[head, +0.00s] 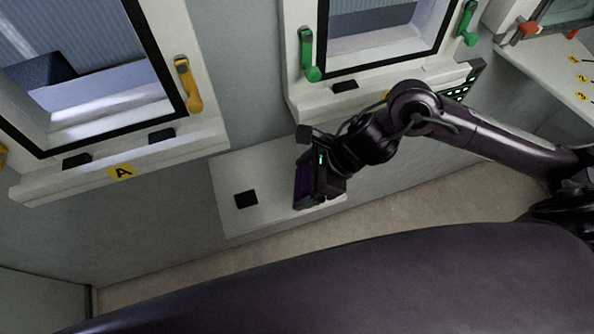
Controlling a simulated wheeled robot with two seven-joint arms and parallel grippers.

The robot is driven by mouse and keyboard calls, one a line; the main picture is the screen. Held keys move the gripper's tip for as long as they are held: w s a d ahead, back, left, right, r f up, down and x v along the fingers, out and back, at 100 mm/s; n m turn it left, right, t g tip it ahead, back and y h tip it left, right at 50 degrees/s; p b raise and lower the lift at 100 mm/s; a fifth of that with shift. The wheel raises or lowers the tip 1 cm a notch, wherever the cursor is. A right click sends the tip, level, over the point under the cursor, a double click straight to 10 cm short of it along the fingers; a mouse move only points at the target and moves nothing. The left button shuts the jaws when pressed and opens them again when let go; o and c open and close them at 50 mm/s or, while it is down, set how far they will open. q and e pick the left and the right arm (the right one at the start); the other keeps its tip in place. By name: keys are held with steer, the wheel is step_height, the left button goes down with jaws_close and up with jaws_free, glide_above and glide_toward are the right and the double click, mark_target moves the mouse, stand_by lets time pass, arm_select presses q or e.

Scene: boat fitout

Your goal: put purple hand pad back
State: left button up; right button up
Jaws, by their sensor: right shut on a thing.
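My right gripper (318,182) reaches in from the right and is shut on the purple hand pad (303,184), a dark purple flat piece at its front. The pad is over the right part of a white panel (240,173) low on the wall. Whether the pad touches the panel I cannot tell. The gripper hides part of the pad and of the panel. My left gripper is not in view.
A black square (246,200) lies on the panel's left part. Above are two framed windows, one with a yellow handle (188,84), one with green handles (308,55). A label A (121,172) marks the left sill. A numbered white counter (555,65) is at right.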

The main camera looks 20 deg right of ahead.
mark_target(299, 169)
steer(key=w, duration=0.2)
steer(key=w+p, duration=0.1)
steer(key=w, duration=0.1)
steer(key=shift+a+r, duration=0.15)
steer(key=shift+r, duration=0.1)
step_height(299, 169, down, 3)
steer(key=shift+r+p, duration=0.15)
steer(key=shift+p, duration=0.2)
step_height(299, 169, down, 4)
steer(key=shift+r+p, duration=0.1)
steer(key=shift+p, duration=0.55)
steer(key=shift+w+f+p, duration=0.25)
steer(key=shift+w+p, duration=0.05)
steer(key=shift+p, duration=0.05)
steer(key=shift+w+f, duration=0.15)
steer(key=shift+f, duration=0.15)
steer(key=o, duration=0.8)
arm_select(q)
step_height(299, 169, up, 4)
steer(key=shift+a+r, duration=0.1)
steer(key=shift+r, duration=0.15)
